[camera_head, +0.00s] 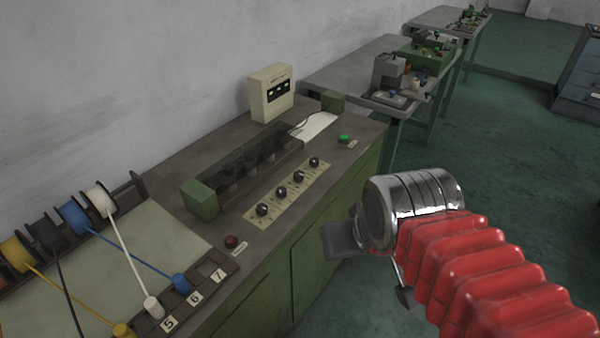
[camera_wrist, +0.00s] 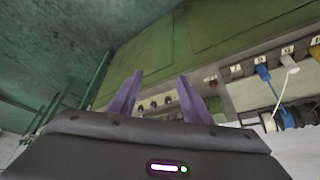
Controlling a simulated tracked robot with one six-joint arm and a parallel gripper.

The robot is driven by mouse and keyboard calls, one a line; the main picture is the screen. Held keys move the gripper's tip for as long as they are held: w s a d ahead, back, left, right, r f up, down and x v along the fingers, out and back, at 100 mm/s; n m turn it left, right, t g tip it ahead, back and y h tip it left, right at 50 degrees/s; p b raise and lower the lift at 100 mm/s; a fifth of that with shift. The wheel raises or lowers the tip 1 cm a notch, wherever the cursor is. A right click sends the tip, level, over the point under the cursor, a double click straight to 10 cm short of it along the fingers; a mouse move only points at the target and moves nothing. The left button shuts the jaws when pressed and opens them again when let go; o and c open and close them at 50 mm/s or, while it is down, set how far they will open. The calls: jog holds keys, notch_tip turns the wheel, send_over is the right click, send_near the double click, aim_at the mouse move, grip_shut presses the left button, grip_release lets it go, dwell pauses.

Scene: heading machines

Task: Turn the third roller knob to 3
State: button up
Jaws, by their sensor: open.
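A row of dark round roller knobs runs along a pale marked strip (camera_head: 248,216) on the green machine's top. The third knob from the near left end (camera_head: 298,176) is in that row, and its pointer setting is too small to read. In the wrist view the knobs (camera_wrist: 154,104) show small, beyond and between my fingers. My gripper (camera_wrist: 160,82) is open and empty, with its two purplish fingers apart. In the head view it is to the right of the knobs, off the machine's front side, touching none of them. My wrist partly hides it there.
A red button (camera_head: 232,242) and a green button (camera_head: 343,139) flank the knob strip. A dark-covered roller unit (camera_head: 202,199) lies behind it. Spools with coloured cords (camera_head: 72,216) stand at left, and a cream meter box (camera_head: 271,93) at back. The floor in front is clear.

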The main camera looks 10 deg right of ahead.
jog(key=w+f+g, duration=0.2)
jog(key=w+f, duration=0.1)
jog(key=n+y, duration=0.2)
jog(key=n, duration=0.2)
send_near(299, 173)
jog(key=s+v, duration=0.1)
jog(key=v, duration=0.4)
jog(key=shift+r+n+t, duration=0.15)
jog(key=shift+n+t, duration=0.15)
jog(key=shift+n, duration=0.4)
jog(key=x, duration=1.3)
jog(key=shift+w+a+f, duration=0.1)
jog(key=shift+f, duration=0.3)
